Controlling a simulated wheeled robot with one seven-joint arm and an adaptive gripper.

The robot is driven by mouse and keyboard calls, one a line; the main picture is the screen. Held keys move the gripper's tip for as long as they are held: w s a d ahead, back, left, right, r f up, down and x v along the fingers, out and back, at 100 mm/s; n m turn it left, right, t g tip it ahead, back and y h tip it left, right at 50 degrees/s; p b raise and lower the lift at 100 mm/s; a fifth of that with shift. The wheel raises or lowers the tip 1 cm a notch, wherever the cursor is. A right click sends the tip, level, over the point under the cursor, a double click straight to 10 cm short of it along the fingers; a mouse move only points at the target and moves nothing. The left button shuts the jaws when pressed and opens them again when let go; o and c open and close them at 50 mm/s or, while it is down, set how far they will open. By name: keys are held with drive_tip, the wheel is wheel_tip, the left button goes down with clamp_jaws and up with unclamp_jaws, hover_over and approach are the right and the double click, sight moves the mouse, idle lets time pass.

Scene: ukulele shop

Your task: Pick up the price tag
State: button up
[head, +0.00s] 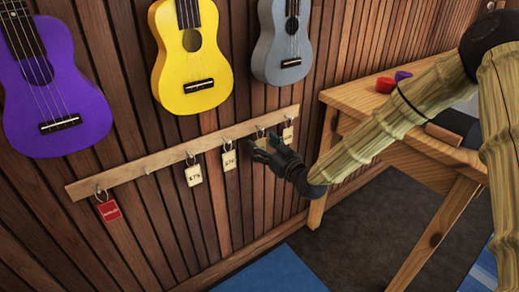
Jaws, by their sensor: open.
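Several price tags hang by rings from hooks on a wooden rail (128,177). A red tag (109,210) hangs at the left end. Cream tags with dark print hang further right: one cream tag (194,175), a second cream tag (229,160), a third cream tag (261,141) and a fourth cream tag (288,134). My gripper (262,150), dark grey, is open. Its fingers point left towards the rail, just below and in front of the third cream tag, partly covering it. I cannot tell whether the fingers touch it.
Purple (80,105), yellow (190,65) and grey (283,60) ukuleles hang above the rail on the slatted wall. A wooden table (345,97) with a red item (385,85) and a purple item (402,76) stands at right, near my arm. A blue mat (265,272) lies on the floor.

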drive_tip(key=shift+x, duration=0.95)
drive_tip(key=c, duration=0.9)
drive_tip(key=shift+o, duration=0.2)
drive_tip(key=shift+s+d+r, duration=0.25)
drive_tip(key=shift+r, duration=0.15)
drive_tip(key=s+d+r+p, duration=0.2)
drive_tip(key=s+d+r, duration=0.5)
drive_tip(key=s, duration=0.4)
drive_tip(key=shift+d+p, duration=0.35)
drive_tip(key=shift+d, duration=0.1)
